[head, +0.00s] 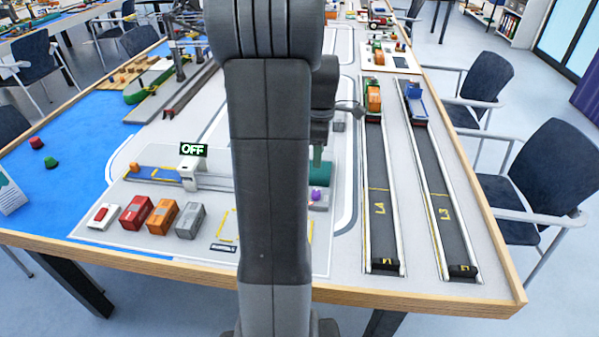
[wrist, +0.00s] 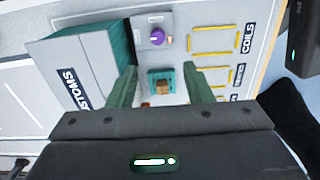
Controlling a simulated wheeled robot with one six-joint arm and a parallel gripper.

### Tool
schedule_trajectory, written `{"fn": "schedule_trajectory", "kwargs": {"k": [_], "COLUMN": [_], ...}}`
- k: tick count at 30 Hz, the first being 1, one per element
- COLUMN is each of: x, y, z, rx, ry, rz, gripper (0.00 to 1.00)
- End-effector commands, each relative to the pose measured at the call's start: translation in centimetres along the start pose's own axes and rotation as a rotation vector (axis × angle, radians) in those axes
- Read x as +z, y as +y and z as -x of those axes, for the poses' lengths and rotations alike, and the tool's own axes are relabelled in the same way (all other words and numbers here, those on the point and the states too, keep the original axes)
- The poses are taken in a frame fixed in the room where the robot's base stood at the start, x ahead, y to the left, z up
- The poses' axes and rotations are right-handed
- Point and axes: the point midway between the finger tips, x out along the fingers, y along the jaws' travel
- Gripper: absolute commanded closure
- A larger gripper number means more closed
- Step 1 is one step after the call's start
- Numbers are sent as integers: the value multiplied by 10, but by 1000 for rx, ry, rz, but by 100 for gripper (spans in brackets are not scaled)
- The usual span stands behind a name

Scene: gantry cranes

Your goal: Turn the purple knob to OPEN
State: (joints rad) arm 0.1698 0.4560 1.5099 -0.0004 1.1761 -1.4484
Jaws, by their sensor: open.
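The purple knob (wrist: 157,37) sits on a light grey panel at the top of the wrist view. It also shows in the head view (head: 316,195), just right of my arm. Its lettering and pointer are too small to read. My gripper (wrist: 161,70) is open and empty, with its two green fingers spread apart. In the wrist view the knob lies beyond the fingertips, apart from them. In the head view my arm hides much of the gripper and the area around the knob.
A teal and grey box marked CUSTOMS (wrist: 82,70) stands left of the fingers in the wrist view. A small brown block on a teal square (wrist: 162,84) shows between the fingers. Yellow-outlined bays (wrist: 214,42) lie right. An OFF display (head: 193,149) stands left of my arm.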

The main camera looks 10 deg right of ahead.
Motion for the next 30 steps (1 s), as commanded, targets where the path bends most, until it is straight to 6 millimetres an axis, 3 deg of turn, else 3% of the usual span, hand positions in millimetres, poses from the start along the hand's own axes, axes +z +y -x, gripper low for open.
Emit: {"fn": "schedule_trajectory", "kwargs": {"k": [8, 21, 30], "x": [0, 0, 0], "y": [3, 2, 3], "z": [-26, -115, -138], "rx": [-3, -3, 0], "ry": [0, 0, 0], "rz": [14, 12, 12], "gripper": [54, 54, 54]}}
